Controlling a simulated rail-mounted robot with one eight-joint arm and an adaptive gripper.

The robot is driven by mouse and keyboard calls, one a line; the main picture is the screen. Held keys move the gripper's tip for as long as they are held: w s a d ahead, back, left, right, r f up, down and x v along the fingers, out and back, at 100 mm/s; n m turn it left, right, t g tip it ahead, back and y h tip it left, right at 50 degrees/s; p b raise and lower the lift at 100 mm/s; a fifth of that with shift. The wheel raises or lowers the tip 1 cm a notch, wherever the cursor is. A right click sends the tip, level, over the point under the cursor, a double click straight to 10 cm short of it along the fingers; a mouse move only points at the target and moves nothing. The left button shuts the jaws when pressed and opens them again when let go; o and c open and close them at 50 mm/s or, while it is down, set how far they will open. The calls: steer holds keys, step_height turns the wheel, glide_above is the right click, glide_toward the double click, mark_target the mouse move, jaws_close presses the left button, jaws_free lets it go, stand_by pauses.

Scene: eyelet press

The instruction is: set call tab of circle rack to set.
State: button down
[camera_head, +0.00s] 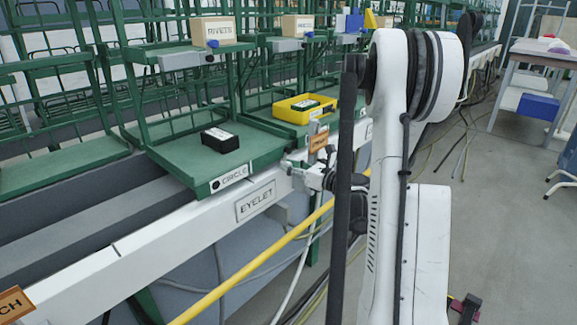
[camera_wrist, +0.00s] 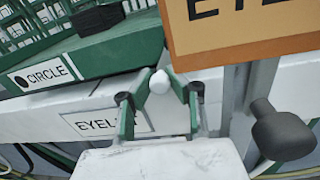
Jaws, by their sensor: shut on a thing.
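The circle rack (camera_head: 190,155) is a green shelf with a CIRCLE label (camera_head: 230,178) on its front edge. The label also shows in the wrist view (camera_wrist: 45,76). A small white round knob (camera_wrist: 159,82), which looks like the call tab, sits by the rack's right front corner. In the head view my gripper (camera_head: 297,170) is small and partly unclear at that corner. The tab's exact setting cannot be read.
A black box (camera_head: 220,140) lies on the circle rack, and a yellow tray (camera_head: 300,109) stands on the rack behind. An orange sign (camera_wrist: 245,25) hangs close on the right, above a dark knob (camera_wrist: 283,130). An EYELET plate (camera_head: 255,201) is on the white rail below.

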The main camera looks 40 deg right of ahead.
steer(key=shift+d+f+n, duration=0.1)
steer(key=shift+n, duration=0.2)
steer(key=c, duration=1.6)
jaws_free()
steer(key=s, duration=0.4)
steer(key=s+d, duration=0.1)
steer(key=s, duration=0.3)
steer(key=s+d, duration=0.1)
steer(key=s, duration=0.3)
steer(key=shift+w, duration=0.1)
